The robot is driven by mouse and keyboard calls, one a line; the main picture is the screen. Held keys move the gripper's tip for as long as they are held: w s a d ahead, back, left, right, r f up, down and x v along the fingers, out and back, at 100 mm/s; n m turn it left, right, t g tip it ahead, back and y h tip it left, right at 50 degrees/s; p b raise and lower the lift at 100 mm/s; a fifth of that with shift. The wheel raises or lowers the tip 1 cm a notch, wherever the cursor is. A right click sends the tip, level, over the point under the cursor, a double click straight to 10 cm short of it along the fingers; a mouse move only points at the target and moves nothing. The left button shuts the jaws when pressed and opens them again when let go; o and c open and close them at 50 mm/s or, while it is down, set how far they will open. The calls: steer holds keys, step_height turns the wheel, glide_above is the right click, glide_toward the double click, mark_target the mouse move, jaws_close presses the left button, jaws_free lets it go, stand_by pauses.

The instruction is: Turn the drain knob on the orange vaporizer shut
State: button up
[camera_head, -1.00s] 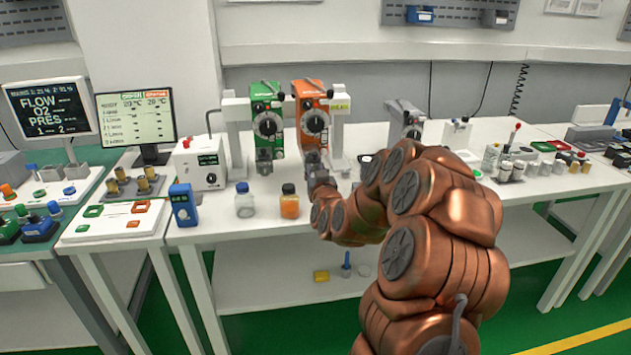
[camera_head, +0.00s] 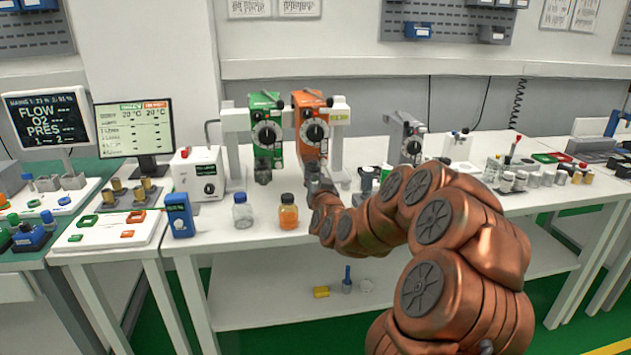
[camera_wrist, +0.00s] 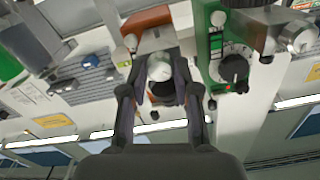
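The orange vaporizer (camera_head: 310,108) hangs beside the green vaporizer (camera_head: 264,112) at the back of the white bench. My gripper (camera_head: 316,176) is at the lower end of the orange vaporizer and hides that part in the head view. In the wrist view, the orange body (camera_wrist: 148,19) is at the top and the green vaporizer (camera_wrist: 216,60) is to the right. A pale round knob (camera_wrist: 158,66), seemingly the drain knob, lies between my spread fingertips (camera_wrist: 160,70). I cannot tell whether the fingers touch it.
A clear bottle (camera_head: 243,212) and an orange-filled bottle (camera_head: 288,213) stand on the bench left of my gripper. A blue device (camera_head: 179,215) stands farther left. A grey vaporizer-like unit (camera_head: 408,135) is to the right. The bench front between the bottles and the blue device is clear.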

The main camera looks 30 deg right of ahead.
steer(key=o, duration=0.4)
step_height(320, 180, up, 10)
stand_by(0.6)
